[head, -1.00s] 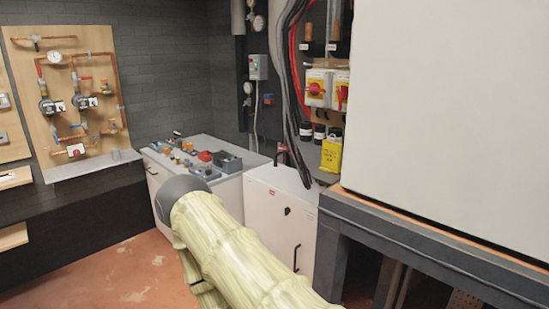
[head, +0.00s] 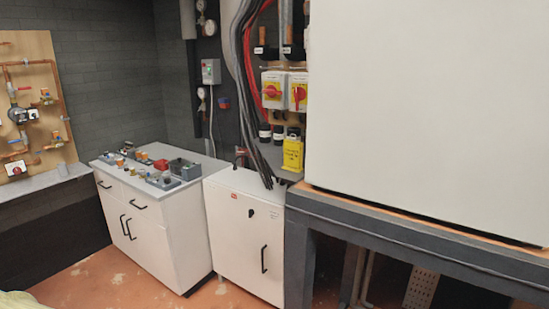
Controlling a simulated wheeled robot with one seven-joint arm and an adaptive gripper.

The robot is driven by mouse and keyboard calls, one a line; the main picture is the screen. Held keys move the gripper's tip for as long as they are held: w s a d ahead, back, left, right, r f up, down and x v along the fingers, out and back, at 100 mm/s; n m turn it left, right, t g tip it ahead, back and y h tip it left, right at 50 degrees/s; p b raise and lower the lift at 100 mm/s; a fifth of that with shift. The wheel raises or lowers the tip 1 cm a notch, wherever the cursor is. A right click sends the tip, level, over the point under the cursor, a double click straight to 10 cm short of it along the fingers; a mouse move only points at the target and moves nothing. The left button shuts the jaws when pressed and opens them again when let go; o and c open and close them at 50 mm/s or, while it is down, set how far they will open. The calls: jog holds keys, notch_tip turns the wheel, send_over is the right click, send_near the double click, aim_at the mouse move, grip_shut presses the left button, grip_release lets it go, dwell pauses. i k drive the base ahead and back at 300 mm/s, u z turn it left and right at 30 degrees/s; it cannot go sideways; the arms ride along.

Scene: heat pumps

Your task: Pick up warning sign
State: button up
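A yellow warning sign (head: 293,155) with small dark print stands upright in the head view, at the left end of the grey shelf beside the large white unit. Small dark-capped bottles stand just behind and left of it. Nothing touches it from my side. My gripper is not in the head view. Only a pale, ribbed piece of my arm shows at the bottom left corner.
A white cabinet (head: 245,235) stands below and left of the sign. A white counter (head: 150,235) with several small parts is further left. Dark hanging cables (head: 247,80) pass close to the sign's left. The large white unit (head: 430,100) blocks the right. Floor is free at the front left.

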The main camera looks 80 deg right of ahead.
aim_at(293, 150)
jog(key=i, duration=0.85)
jog(key=z, duration=1.7)
